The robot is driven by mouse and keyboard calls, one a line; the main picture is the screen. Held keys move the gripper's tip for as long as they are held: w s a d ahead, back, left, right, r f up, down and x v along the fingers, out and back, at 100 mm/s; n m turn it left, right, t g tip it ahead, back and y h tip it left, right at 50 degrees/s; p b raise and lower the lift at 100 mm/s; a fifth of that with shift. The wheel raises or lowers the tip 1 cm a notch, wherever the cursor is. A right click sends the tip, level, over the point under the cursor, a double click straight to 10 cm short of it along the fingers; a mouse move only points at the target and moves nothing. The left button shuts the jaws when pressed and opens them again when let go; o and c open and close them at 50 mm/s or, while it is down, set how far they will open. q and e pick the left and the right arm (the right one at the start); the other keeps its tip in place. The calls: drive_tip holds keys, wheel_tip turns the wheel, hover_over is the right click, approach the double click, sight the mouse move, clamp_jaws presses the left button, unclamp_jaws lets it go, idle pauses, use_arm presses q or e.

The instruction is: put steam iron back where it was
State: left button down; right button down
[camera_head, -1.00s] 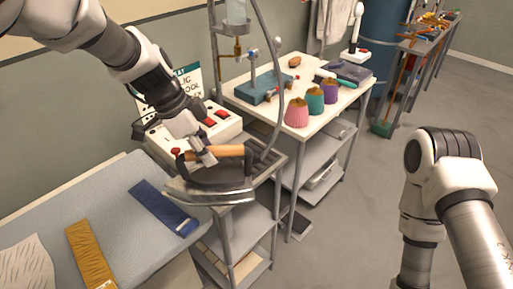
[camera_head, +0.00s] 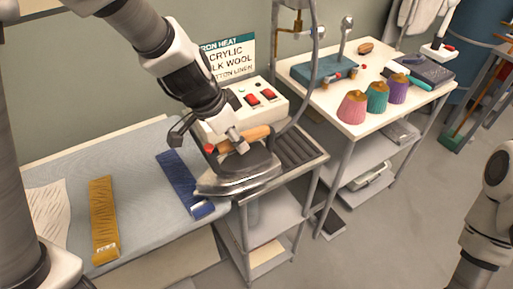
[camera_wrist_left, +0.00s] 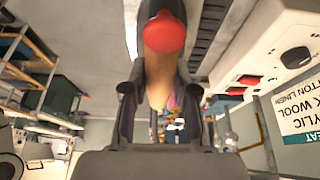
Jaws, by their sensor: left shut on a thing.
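The steam iron (camera_head: 240,176) has a dark body, a metal soleplate and a wooden handle with a red knob. In the head view it is above the left end of the ribbed iron rest (camera_head: 300,150) and the right edge of the ironing board; I cannot tell if it touches either. My left gripper (camera_head: 238,143) is shut on its handle. In the left wrist view the handle (camera_wrist_left: 160,75) with its red end lies between the fingers (camera_wrist_left: 160,105). Part of my right arm shows at the right edge of the head view; its gripper is out of view.
A white control box (camera_head: 245,107) with red switches stands behind the iron, below a heat sign (camera_head: 228,58). The ironing board (camera_head: 140,170) holds blue (camera_head: 184,182) and yellow (camera_head: 104,218) strips. A white table (camera_head: 350,125) with cone spools stands to the right.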

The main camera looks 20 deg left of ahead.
use_arm(q)
drive_tip(key=w+d+f+p, duration=0.2)
drive_tip(key=w+p, duration=0.1)
drive_tip(key=w, duration=0.4)
drive_tip(key=w+d+f+p, duration=0.2)
drive_tip(key=w+p, duration=0.2)
drive_tip(key=w, duration=0.4)
drive_tip(key=shift+d+f, duration=0.3)
drive_tip(key=shift+f, duration=0.1)
drive_tip(key=shift+f, duration=0.1)
drive_tip(key=c, duration=0.9)
unclamp_jaws()
drive_tip(key=shift+s, duration=0.1)
